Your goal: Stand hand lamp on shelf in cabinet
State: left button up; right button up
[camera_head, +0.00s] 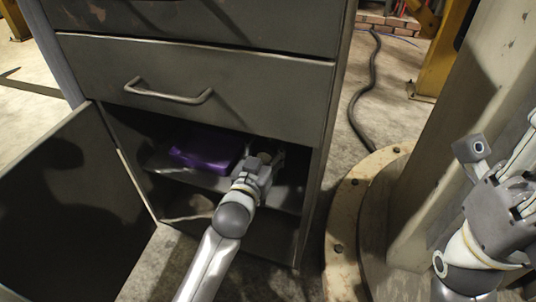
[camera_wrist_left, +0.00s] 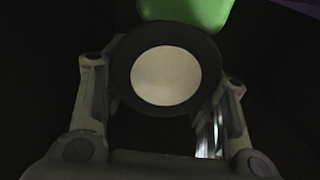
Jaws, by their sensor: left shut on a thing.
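The hand lamp shows in the left wrist view as a black round end with a pale disc (camera_wrist_left: 165,76). A green part (camera_wrist_left: 187,10) shows just beyond it; I cannot tell how the two join. My left gripper (camera_head: 266,160) reaches into the open lower part of the grey cabinet (camera_head: 205,60) and is shut on the lamp, with a finger on each side. In the head view the gripper mostly hides the lamp, over the right part of the shelf (camera_head: 185,174). I cannot tell whether the lamp touches the shelf. My right gripper (camera_head: 503,142) is open and empty, outside the cabinet at right.
A purple case (camera_head: 207,152) lies on the shelf, left of my left gripper. The cabinet door (camera_head: 70,200) stands open at left. A closed drawer with a handle (camera_head: 168,95) is above the opening. A thick column (camera_head: 450,120) on a round base stands at right.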

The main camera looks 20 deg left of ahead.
dwell(0.3)
pick_arm(q)
jog(key=shift+f, duration=0.15)
jog(key=o, duration=1.3)
